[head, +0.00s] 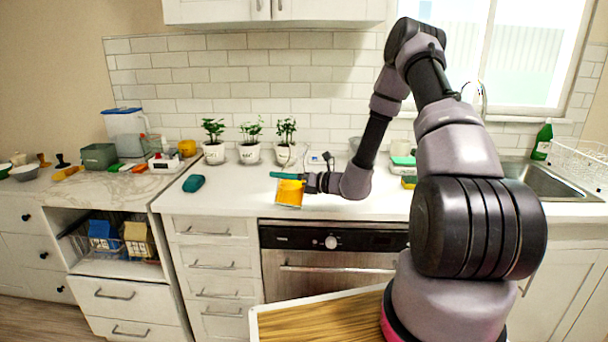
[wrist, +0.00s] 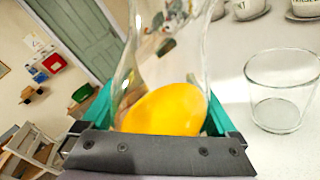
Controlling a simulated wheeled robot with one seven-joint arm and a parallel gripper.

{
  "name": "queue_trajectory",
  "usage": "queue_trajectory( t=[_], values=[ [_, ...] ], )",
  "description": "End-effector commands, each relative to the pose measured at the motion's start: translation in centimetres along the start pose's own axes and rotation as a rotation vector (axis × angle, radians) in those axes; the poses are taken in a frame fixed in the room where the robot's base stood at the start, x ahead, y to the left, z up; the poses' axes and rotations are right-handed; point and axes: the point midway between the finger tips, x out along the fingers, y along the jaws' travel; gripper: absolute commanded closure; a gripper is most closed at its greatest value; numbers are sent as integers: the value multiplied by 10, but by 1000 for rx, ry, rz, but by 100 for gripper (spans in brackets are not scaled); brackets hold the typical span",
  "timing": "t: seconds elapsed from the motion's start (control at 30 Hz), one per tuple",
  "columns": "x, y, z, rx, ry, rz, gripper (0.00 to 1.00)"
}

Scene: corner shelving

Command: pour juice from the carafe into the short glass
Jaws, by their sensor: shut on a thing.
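The clear glass carafe (wrist: 168,65), with orange juice (wrist: 165,110) low in it, is in my gripper (wrist: 158,104), between its teal fingers. In the head view the juice-filled part of the carafe (head: 289,193) shows near the counter's front edge, just below a teal finger of my gripper (head: 285,176). It looks slightly tilted; I cannot tell whether its base touches the counter. The short glass (wrist: 282,92) stands upright and looks empty, to the right of the carafe in the wrist view and apart from it. I cannot make out the glass clearly in the head view.
Three potted plants (head: 249,152) line the wall behind the carafe. A dark teal item (head: 194,183) lies on the counter to the left. The sink (head: 545,180) and a green bottle (head: 543,140) are at the right. The counter between the carafe and the dark teal item is clear.

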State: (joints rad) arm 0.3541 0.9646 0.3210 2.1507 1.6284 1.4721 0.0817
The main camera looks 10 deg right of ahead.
Motion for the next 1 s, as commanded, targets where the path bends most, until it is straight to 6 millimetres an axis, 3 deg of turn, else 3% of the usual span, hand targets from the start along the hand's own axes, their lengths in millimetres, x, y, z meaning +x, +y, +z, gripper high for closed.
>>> queue_trajectory(
  t=[0.6, 1.0],
  values=[
    [0, 2, -18, 386, 49, 2, 100],
    [0, 3, -24, 535, 69, 3, 100]
  ],
)
